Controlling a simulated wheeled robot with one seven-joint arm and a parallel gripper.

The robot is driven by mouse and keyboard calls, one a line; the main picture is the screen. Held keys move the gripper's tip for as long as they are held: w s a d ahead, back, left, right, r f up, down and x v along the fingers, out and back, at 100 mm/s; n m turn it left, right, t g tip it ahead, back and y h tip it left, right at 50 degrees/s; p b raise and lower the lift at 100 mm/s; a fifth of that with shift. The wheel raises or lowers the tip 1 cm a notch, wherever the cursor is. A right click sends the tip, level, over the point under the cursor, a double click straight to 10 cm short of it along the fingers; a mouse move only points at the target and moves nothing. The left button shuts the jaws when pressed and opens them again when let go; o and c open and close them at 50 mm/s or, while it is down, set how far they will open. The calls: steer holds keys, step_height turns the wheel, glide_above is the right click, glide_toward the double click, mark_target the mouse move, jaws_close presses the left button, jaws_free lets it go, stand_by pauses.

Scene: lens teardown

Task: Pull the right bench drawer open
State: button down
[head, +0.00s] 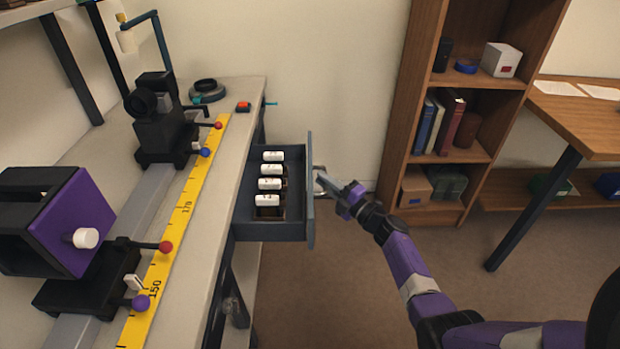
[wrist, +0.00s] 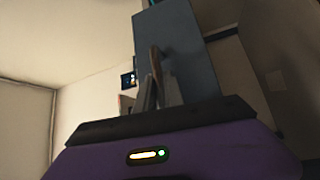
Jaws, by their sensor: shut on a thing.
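The bench drawer (head: 272,229) is dark blue-grey and stands pulled out from the bench's side in the head view. Several white-capped brown bottles (head: 269,185) stand in a row inside it. My gripper (head: 322,178) is at the outer side of the drawer front (head: 311,190), shut on its handle (head: 318,170). In the wrist view the fingers (wrist: 155,92) meet at the handle, in front of the drawer front (wrist: 182,60). The fingers hide part of the handle.
The bench (head: 243,95) carries a yellow ruler (head: 180,215), a black lens mount (head: 160,125) and a purple box-shaped device (head: 70,225). A wooden bookshelf (head: 402,100) stands behind my arm, and a wooden table (head: 585,125) is at right. The carpet (head: 330,290) beside the drawer is clear.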

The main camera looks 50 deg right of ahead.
steer(key=shift+s+d+f, duration=0.1)
steer(key=shift+s+d, duration=0.55)
steer(key=shift+s, duration=0.3)
steer(key=c, duration=1.5)
jaws_free()
steer(key=shift+o, duration=0.2)
steer(key=s+p, duration=0.1)
steer(key=s, duration=0.6)
steer(key=shift+s+a+f+p, duration=0.35)
steer(key=shift+a+f, duration=0.1)
